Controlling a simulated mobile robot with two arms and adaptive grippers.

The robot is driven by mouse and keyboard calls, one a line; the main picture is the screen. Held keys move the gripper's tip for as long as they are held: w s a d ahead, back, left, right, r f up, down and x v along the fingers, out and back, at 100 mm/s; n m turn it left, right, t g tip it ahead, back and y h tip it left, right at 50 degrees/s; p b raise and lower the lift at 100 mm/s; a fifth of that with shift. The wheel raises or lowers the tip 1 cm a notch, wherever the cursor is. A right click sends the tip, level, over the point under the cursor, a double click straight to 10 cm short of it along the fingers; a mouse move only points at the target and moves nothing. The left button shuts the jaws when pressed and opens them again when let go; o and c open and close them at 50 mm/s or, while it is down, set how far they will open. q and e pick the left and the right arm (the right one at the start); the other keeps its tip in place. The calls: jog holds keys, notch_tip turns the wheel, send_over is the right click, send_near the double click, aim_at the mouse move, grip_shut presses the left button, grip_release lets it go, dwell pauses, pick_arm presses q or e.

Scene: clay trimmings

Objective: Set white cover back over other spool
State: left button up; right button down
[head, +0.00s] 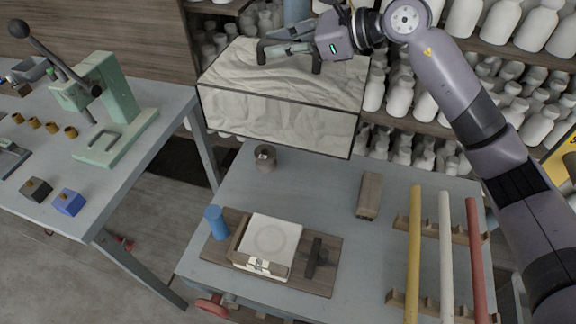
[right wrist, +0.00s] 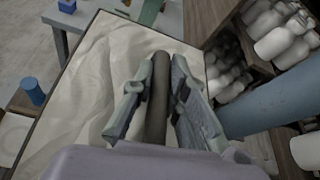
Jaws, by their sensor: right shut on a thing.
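My right gripper (head: 290,48) is shut on the dark bar handle of a big boxy white cover (head: 285,118) with black edges and a wavy, clay-like surface. In the right wrist view the handle (right wrist: 158,100) runs between the two fingers, over the pale top of the cover (right wrist: 85,85). The cover appears held up behind the table's back edge, in front of the shelves. A small grey-brown spool-like piece (head: 265,160) stands on the table just below the cover's lower edge. Whether anything is under the cover is hidden. My left gripper is not in view.
The grey table (head: 320,195) has a wooden board with a white square plate (head: 270,238), a blue cylinder (head: 215,222), a wooden block (head: 369,195) and yellow, white and red rods on racks. A green press (head: 115,110) stands on the left table. Shelves of white bottles stand behind.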

notch_tip(320, 180, down, 20)
jog(key=p, duration=0.3)
jog(key=shift+r, duration=0.25)
jog(key=shift+s+f, duration=0.1)
jog(key=c, duration=1.6)
grip_release()
jog(key=shift+d, duration=0.1)
jog(key=b+v, duration=0.2)
jog(key=v, duration=1)
jog(key=shift+b, duration=0.35)
